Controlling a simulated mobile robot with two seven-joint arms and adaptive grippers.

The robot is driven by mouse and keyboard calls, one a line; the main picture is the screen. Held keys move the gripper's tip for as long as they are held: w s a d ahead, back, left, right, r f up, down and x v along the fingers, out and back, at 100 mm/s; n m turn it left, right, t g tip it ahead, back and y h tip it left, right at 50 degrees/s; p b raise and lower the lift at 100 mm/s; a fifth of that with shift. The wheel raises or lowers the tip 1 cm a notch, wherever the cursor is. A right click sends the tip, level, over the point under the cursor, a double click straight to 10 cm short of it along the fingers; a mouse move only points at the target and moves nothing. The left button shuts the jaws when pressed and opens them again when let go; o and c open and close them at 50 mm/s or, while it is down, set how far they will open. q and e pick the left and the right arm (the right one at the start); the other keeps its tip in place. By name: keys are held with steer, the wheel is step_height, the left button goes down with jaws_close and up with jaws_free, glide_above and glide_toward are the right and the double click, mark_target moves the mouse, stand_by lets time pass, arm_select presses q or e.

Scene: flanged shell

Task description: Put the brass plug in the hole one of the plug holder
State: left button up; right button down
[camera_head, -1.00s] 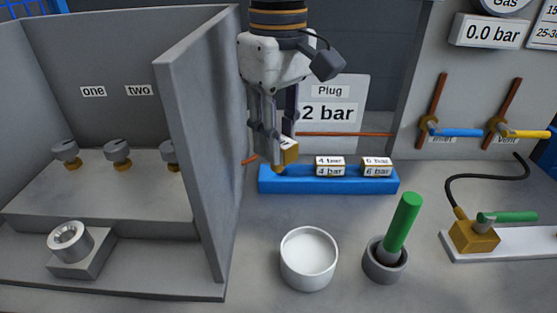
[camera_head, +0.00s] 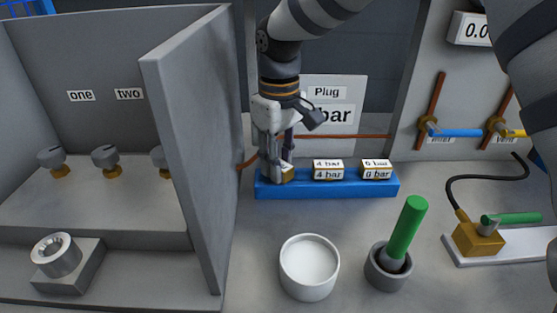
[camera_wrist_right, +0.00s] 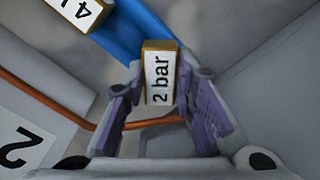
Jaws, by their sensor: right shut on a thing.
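The brass plug with a white "2 bar" label (camera_wrist_right: 161,78) is between the fingers of my right gripper (camera_head: 277,172), which is shut on it. In the head view the plug (camera_head: 287,175) is at the left end of the blue plug holder (camera_head: 300,189), upright and level with the other plugs. The fingers partly cover it. How deep it sits in the hole is hidden. The holder also shows in the right wrist view (camera_wrist_right: 122,40). My left gripper is not in view.
Brass plugs marked "4 bar" (camera_head: 328,170) and "6 bar" (camera_head: 376,169) stand in the holder to the right. A white bowl (camera_head: 309,266) and a grey mortar with a green-handled pestle (camera_head: 388,267) stand in front. A grey partition (camera_head: 195,150) rises close at left.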

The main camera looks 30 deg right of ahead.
steer(key=shift+f, duration=0.1)
steer(key=c, duration=1.3)
jaws_free()
step_height(320, 180, up, 12)
steer(key=shift+r, duration=0.1)
